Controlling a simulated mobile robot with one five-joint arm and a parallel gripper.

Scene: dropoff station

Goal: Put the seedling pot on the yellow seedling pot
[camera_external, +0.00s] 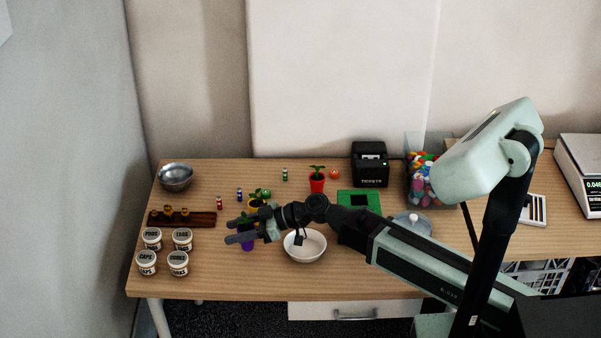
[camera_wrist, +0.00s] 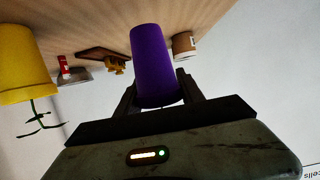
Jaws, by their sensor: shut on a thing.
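A purple pot (camera_wrist: 152,60) sits between the two fingers of my gripper (camera_wrist: 160,100) in the wrist view, which is upside down. My gripper (camera_external: 240,231) is shut on it. In the external view the purple pot (camera_external: 248,245) shows partly below the fingers, the rest hidden by them. The yellow seedling pot (camera_external: 255,204), with green leaves, stands just behind my gripper. It also shows at the left edge of the wrist view (camera_wrist: 25,68), its seedling hanging downward in that picture. The purple pot is apart from the yellow pot. Whether it touches the table cannot be told.
A white bowl (camera_external: 305,246) stands right of my gripper, under my arm. A red seedling pot (camera_external: 317,183) and ticket printer (camera_external: 370,165) stand behind. Several labelled jars (camera_external: 178,263), a wooden rack (camera_external: 180,219) and a metal bowl (camera_external: 176,177) are at left. The front-middle table is clear.

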